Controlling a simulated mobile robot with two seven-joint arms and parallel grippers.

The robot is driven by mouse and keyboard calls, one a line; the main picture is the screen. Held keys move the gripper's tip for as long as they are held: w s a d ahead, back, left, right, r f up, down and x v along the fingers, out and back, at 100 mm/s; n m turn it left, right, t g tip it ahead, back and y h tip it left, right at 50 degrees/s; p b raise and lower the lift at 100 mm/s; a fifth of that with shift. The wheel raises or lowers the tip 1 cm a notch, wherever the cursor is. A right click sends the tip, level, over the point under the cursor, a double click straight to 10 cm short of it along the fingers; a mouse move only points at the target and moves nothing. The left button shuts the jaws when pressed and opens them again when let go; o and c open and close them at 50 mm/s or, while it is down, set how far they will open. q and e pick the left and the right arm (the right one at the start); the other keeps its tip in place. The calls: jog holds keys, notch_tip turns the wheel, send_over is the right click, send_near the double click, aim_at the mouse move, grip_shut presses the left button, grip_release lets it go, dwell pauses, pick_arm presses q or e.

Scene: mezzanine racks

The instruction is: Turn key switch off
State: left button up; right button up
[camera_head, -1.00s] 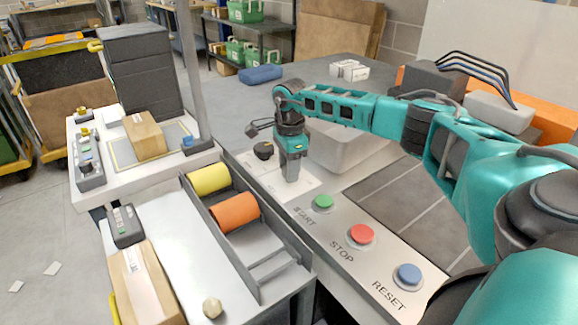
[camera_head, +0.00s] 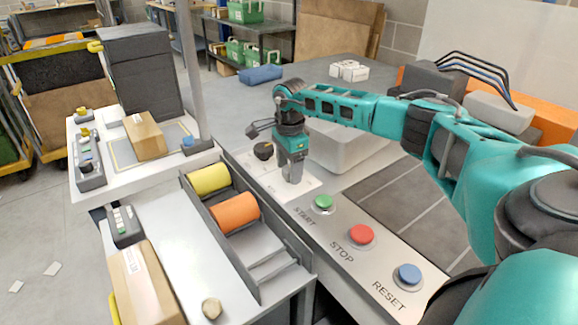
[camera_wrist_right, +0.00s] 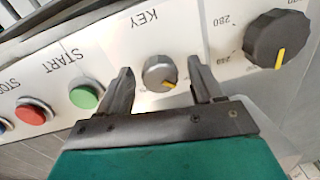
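The key switch (camera_wrist_right: 160,74) is a small grey round knob with a yellow pointer line, on a white panel marked KEY, in the right wrist view. The yellow line points toward the lower right. My right gripper (camera_wrist_right: 160,67) is open, with one finger on each side of the knob and visible gaps between. In the head view my right gripper (camera_head: 292,178) points down at the panel and hides the key switch. My left gripper is in neither view.
A larger black dial (camera_wrist_right: 277,38) is close beside one finger. On the other side are the green START button (camera_wrist_right: 84,97) and red STOP button (camera_wrist_right: 31,112). The blue RESET button (camera_head: 408,275) is nearer me. A bin with yellow and orange rolls (camera_head: 236,212) stands left.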

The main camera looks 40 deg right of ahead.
notch_tip(320, 180, up, 13)
jog(key=shift+s, duration=0.25)
dwell(0.4)
jog(key=shift+f, duration=0.1)
dwell(0.4)
